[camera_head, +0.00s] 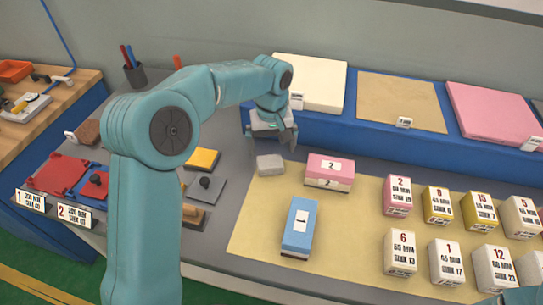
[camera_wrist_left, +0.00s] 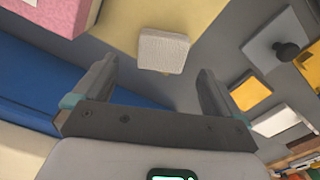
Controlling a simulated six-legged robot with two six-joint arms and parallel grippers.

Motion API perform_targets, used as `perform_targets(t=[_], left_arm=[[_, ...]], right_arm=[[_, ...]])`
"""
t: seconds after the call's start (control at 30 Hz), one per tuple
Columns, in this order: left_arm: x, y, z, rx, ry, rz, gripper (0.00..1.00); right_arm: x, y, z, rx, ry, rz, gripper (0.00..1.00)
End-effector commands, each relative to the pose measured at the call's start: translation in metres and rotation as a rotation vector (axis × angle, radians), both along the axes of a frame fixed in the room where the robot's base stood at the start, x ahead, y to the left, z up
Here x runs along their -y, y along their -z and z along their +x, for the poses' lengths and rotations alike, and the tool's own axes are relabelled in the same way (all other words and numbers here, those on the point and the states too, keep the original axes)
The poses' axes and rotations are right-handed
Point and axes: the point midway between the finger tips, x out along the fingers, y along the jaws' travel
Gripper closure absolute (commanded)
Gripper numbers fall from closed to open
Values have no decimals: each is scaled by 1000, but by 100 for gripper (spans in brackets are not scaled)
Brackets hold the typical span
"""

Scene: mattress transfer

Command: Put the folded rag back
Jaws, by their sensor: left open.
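The folded rag is most likely the small light grey block (camera_head: 270,164). It lies at the back left corner of the tan mat (camera_head: 255,225). In the left wrist view this grey block (camera_wrist_left: 163,48) sits just beyond and between the fingertips. My left gripper (camera_head: 287,137) is open and empty, just behind and above the block, by the blue shelf front. Its two fingers also show spread apart in the left wrist view (camera_wrist_left: 158,72). My right gripper is not in view; a bit of teal shows at the bottom right corner.
A pink box (camera_head: 330,171) and a blue box (camera_head: 299,228) lie on the mat right of the block. Several small numbered boxes stand further right. A blue shelf (camera_head: 375,136) with coloured slabs runs behind. A grey plate with a dark knob (camera_head: 205,184) lies left.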

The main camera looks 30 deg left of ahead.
Motion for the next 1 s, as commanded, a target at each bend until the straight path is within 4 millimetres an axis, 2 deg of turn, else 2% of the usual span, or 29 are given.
perform_targets(t=[0.03,0.1,0.3,0.47,1.0], left_arm=[[0,-14,1,5,-1,0,1],[0,-28,1,4,-1,0,1],[0,-56,0,1,0,0,1],[0,-61,0,-1,0,-1,1],[0,-61,0,-1,0,0,1]], right_arm=[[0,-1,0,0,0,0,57],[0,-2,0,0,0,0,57],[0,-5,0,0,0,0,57],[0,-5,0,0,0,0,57],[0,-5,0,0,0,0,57]])
